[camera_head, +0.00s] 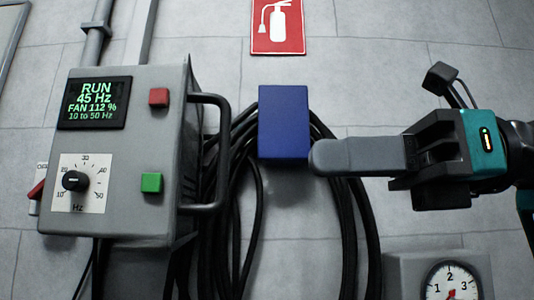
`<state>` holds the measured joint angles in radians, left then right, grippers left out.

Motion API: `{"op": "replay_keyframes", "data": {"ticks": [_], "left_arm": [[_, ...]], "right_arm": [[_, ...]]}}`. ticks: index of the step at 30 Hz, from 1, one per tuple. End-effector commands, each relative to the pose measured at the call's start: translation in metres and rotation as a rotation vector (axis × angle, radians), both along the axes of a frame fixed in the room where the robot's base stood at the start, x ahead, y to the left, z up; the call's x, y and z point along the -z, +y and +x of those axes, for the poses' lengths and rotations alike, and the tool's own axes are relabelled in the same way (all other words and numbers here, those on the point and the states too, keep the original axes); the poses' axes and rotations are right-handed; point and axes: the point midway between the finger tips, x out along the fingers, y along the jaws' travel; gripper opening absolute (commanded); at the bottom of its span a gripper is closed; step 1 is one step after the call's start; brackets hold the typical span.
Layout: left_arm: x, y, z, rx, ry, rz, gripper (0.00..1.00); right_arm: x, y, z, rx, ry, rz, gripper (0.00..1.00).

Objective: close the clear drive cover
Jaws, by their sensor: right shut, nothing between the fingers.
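The grey drive box (140,215) is on the left, with a lit display (94,102) reading RUN 45 Hz. A red button (158,97), a green button (152,183) and a Hz dial (76,182) are on its front. I cannot make out a clear cover over the front; a dark bar handle (219,150) stands out at the box's right side. My right gripper (318,157) comes in from the right, shut and empty, its fingers pointing left. Its tips are well right of the handle, beside a blue block's lower right corner. My left gripper is not in view.
The blue block (283,120) is in front of looped black cables (246,180) on the tiled wall. A red extinguisher sign (278,27) is above. A grey gauge box (405,275) is at the lower right. A red switch (37,189) is at the box's left.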

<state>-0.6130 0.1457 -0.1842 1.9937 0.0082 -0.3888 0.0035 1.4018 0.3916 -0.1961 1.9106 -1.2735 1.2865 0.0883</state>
Motion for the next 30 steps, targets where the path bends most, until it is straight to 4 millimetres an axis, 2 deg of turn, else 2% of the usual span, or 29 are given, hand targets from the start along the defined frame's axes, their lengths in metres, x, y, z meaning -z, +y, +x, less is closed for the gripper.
{"op": "replay_keyframes", "data": {"ticks": [3, 10, 15, 30], "left_arm": [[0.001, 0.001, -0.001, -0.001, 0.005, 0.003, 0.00], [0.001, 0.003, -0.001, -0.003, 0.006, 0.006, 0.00], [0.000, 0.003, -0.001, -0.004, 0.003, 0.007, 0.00], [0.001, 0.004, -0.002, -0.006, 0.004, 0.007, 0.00]], "right_arm": [[-0.001, 0.026, -0.001, -0.005, 0.000, 0.000, 0.00], [0.000, 0.057, 0.001, -0.003, 0.001, 0.001, 0.00], [0.001, 0.065, 0.001, -0.002, 0.001, 0.001, 0.00], [0.001, 0.066, 0.002, 0.000, 0.001, 0.001, 0.00]]}}
